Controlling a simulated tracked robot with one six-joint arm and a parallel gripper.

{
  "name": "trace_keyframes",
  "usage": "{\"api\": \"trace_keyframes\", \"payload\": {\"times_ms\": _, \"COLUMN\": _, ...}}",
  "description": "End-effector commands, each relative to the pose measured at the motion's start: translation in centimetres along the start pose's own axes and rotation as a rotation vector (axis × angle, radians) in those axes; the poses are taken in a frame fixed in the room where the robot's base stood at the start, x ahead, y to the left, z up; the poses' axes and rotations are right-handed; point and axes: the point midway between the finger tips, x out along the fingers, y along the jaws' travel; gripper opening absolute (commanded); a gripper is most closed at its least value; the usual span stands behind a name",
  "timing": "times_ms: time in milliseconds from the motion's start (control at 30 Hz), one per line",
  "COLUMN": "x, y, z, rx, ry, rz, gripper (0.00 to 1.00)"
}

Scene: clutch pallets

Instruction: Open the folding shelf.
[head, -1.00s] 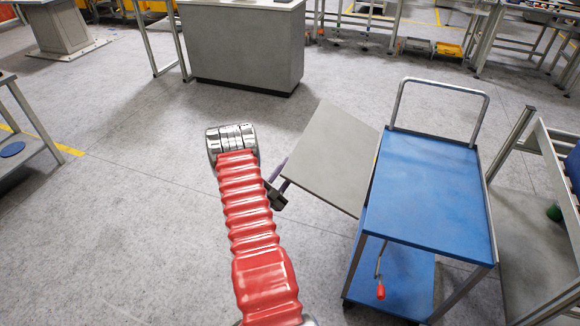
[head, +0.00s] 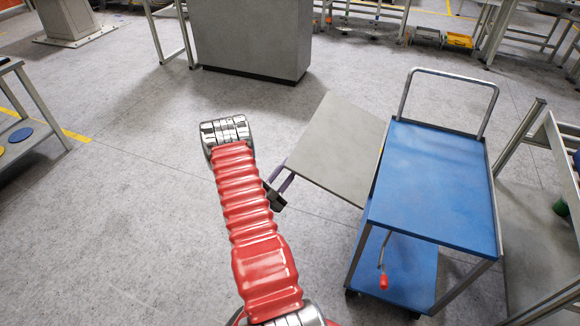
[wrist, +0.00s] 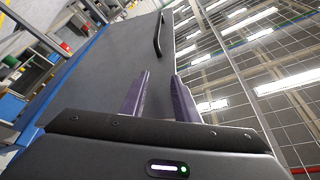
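The folding shelf is a grey panel (head: 335,148) on the left side of a blue-topped cart (head: 432,185). It sticks out to the left from the cart and looks raised, though its exact tilt is hard to judge. My gripper (head: 288,178) is at the shelf's near left corner, with its purple fingers partly hidden by the panel. In the wrist view, my gripper (wrist: 161,76) has its two purple fingers apart with nothing between them. They lie in front of the dark panel face (wrist: 105,72), which has a black curved handle (wrist: 157,35) beyond the fingertips.
A red-tipped crank (head: 384,280) hangs under the cart's top. A metal push handle (head: 450,73) rises at the cart's far end. A grey cabinet (head: 250,38) stands behind, and a workbench (head: 560,165) is close on the right. The floor to the left is open.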

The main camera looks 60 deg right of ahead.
Motion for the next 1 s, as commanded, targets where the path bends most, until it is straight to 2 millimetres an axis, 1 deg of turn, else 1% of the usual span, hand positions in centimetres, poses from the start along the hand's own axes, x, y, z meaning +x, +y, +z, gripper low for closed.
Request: {"api": "trace_keyframes", "payload": {"times_ms": 1000, "x": -5.0, "y": 0.8, "z": -0.2, "rx": -0.001, "ry": 0.001, "rz": -0.001, "gripper": 0.28}}
